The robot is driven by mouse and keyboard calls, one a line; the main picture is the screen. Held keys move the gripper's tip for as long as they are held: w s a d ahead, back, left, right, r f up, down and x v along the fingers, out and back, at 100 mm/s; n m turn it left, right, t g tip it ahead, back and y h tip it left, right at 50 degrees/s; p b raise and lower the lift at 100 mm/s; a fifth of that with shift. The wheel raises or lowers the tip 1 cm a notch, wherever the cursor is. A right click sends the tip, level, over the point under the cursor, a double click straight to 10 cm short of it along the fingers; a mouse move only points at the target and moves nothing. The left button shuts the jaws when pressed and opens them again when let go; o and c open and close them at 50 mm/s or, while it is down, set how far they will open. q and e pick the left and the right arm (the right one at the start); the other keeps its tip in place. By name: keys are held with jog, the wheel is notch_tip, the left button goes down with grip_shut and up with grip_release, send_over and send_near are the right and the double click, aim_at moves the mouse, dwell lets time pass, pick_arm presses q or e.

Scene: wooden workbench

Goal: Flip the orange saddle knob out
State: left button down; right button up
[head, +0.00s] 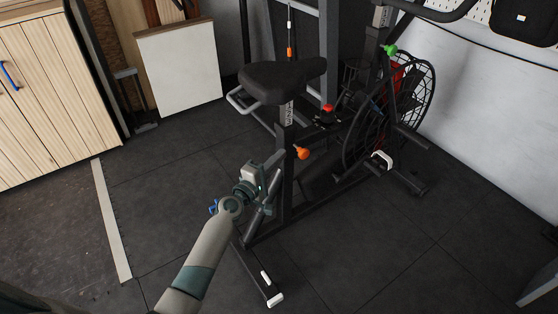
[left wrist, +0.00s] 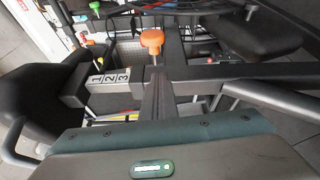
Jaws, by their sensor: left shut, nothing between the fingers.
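The orange saddle knob (head: 302,153) sticks out from the upright seat post of the black exercise bike, below the dark saddle (head: 282,80). In the left wrist view the orange knob (left wrist: 152,40) shows just beyond my finger tips, beside the post with the numbered scale (left wrist: 110,77). My left gripper (head: 279,158) is shut and empty, just left of the knob in the head view. Its dark fingers also show in the left wrist view (left wrist: 157,78). I cannot tell whether they touch the knob or post. My right gripper is out of view.
The bike's fan wheel (head: 415,100), green knob (head: 390,49) and red knob (head: 327,108) are farther right. A rear foot bar (head: 266,280) lies on the floor below my arm. A wooden cabinet (head: 50,90) stands left. The dark floor between is clear.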

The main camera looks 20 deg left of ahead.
pick_arm(q)
jog(key=v, duration=1)
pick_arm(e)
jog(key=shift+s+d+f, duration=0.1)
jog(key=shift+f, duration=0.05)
